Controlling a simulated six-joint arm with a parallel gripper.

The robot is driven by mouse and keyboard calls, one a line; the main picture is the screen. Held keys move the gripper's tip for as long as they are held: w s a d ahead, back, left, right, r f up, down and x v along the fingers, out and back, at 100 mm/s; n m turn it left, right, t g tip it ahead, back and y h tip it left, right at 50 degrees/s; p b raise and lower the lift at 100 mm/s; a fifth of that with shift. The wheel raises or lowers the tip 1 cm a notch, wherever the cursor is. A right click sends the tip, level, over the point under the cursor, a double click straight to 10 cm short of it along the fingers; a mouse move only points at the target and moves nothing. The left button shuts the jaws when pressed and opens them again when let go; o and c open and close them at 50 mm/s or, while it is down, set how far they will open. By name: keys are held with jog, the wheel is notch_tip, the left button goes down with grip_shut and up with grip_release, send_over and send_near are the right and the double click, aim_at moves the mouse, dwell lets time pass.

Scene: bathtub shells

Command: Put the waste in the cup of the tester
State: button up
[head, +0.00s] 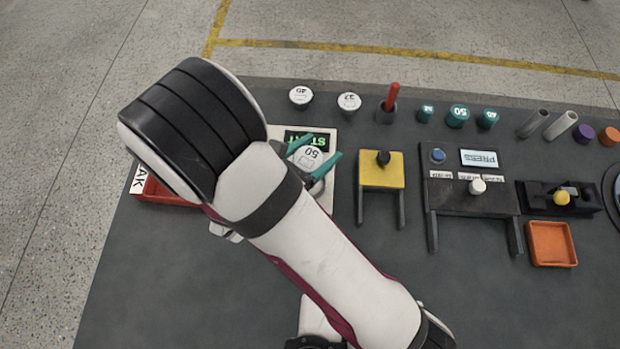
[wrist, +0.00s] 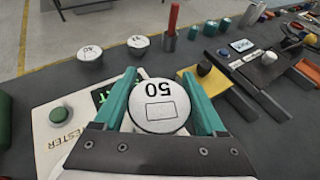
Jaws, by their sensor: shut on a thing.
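My gripper (head: 312,156) has teal fingers. It is shut on a round piece with a white top marked 50 (head: 309,157), which also shows between the fingers in the wrist view (wrist: 160,106). The tester (head: 322,200) is a pale panel with a dark display in green letters (head: 304,138). In the wrist view the tester (wrist: 42,148) bears its name and a round green button (wrist: 62,116). The held piece is over the tester. My gripper and arm hide much of the panel, and I cannot make out its cup or whether the piece touches it.
Two white-topped pieces (head: 301,96) (head: 349,103) and a red rod in a dark holder (head: 388,107) stand behind. A yellow stand (head: 381,171) and the black press (head: 468,203) are to the right. A red-orange tray (head: 170,193) is at left, partly behind my arm.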

notch_tip(320, 180, down, 7)
jog(key=shift+f, duration=0.1)
jog(key=shift+f, duration=0.1)
jog(key=o, duration=1.6)
jog(key=shift+c, duration=0.2)
